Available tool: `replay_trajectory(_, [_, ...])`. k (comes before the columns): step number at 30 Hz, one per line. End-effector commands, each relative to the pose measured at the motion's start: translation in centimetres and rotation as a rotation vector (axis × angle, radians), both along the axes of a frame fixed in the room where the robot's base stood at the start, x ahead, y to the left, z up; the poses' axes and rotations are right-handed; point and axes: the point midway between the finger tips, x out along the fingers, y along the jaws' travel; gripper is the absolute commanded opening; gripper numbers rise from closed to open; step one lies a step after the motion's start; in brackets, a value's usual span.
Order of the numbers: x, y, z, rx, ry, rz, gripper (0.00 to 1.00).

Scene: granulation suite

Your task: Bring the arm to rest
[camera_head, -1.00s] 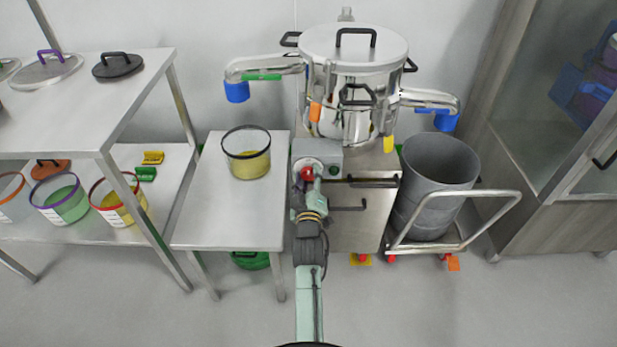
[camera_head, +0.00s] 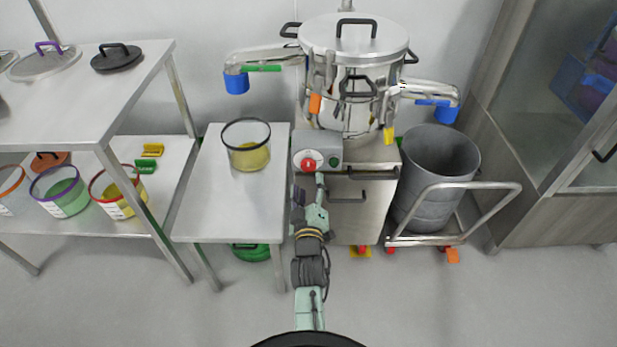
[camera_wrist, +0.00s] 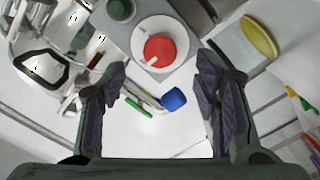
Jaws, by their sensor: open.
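My gripper (camera_head: 309,193) is open and empty in the head view, just in front of the grey control box (camera_head: 330,152) of the steel granulator. In the wrist view the two dark fingers of my gripper (camera_wrist: 163,92) stand wide apart with nothing between them. The red button (camera_head: 308,166) on the box is in plain view and also shows in the wrist view (camera_wrist: 160,50), ahead of the fingertips and apart from them. A green button (camera_head: 334,162) sits to its right. My arm reaches forward from the bottom middle.
A small steel table (camera_head: 215,215) with a clear tub of yellow material (camera_head: 250,157) stands close on the left. The granulator pot (camera_head: 352,50) rises behind the box. A grey bin (camera_head: 437,165) on a trolley stands on the right. The floor in front is clear.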

Motion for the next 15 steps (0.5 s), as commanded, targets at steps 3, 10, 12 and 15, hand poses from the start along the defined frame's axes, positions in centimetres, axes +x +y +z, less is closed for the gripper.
replay_trajectory(3, [-0.63,0.00,0.04,0.001,0.000,0.000,0.56])
replay_trajectory(10, [-0.67,0.03,0.06,0.001,-0.001,0.001,0.56])
replay_trajectory(12, [-0.67,0.03,0.06,0.001,-0.001,0.001,0.56])
replay_trajectory(15, [-0.66,0.03,0.04,0.001,-0.001,0.001,0.56])
